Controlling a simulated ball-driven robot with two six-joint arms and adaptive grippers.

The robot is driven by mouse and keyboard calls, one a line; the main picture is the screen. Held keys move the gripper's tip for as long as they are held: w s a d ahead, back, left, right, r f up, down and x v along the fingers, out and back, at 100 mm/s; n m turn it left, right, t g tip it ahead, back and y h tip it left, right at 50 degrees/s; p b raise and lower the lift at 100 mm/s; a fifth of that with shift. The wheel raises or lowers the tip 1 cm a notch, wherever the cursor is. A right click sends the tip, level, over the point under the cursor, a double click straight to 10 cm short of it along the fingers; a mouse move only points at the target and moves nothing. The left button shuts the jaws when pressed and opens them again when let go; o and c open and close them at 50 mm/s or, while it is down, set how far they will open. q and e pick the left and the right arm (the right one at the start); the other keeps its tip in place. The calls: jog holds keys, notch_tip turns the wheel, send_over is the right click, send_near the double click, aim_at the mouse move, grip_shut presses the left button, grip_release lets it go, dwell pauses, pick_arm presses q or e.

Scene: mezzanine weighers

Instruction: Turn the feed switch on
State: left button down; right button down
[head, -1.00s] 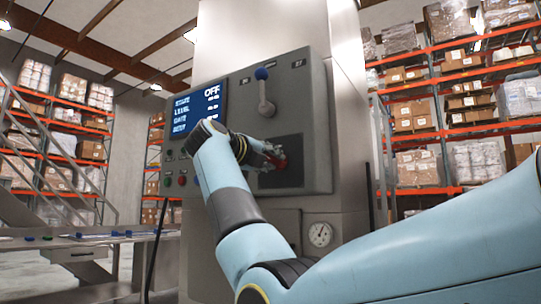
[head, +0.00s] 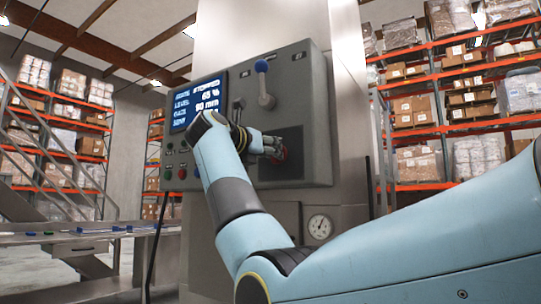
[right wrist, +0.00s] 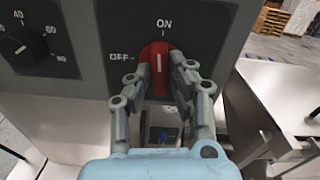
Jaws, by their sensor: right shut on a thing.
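The feed switch is a red rotary knob (right wrist: 158,62) on a dark plate marked OFF at left and ON at top. In the right wrist view its white line stands upright, toward ON. My right gripper (right wrist: 160,75) is shut on the knob, one finger on each side. In the head view the knob (head: 282,152) shows small beside my right gripper (head: 272,147), partly hidden by it. The control panel's screen (head: 197,104) reads STOPPED with level and gate values below. My left gripper is not in view.
A lever with a blue ball (head: 262,68) stands on the panel above the switch. Push buttons (head: 182,173) sit at the panel's lower left. A black dial (right wrist: 38,47) is left of the switch. A gauge (head: 319,227) is below the panel.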

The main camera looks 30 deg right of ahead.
jog(key=shift+f+m, duration=0.25)
jog(key=shift+m, duration=0.45)
jog(key=c, duration=1.4)
grip_release()
jog(key=shift+o, duration=0.8)
jog(key=shift+r, duration=0.15)
jog(key=v, duration=1.2)
